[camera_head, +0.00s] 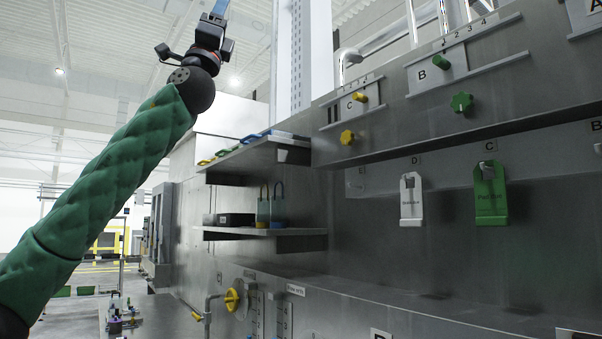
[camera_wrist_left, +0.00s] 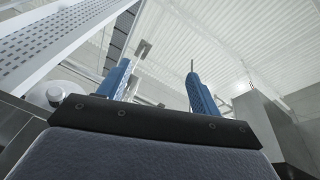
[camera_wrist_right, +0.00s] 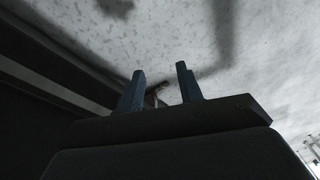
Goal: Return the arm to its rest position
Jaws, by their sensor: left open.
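My left arm, in a green quilted sleeve, rises from the lower left of the head view. My left gripper (camera_head: 218,12) is at the top edge of that view, pointing up. In the left wrist view its two blue fingers (camera_wrist_left: 158,88) stand apart with nothing between them and the ceiling behind. My right gripper is outside the head view. In the right wrist view its two blue fingers (camera_wrist_right: 160,90) stand apart in front of a pale mottled surface. A small dark shape shows between them, and I cannot tell whether it is near or far.
A grey machine wall fills the right side, with a green tag (camera_head: 490,205), a white tag (camera_head: 411,205), yellow knobs (camera_head: 347,137) and a green knob (camera_head: 461,102). Shelves (camera_head: 265,232) jut out at the centre. A yellow valve handle (camera_head: 232,300) sits below. Open air surrounds the left gripper.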

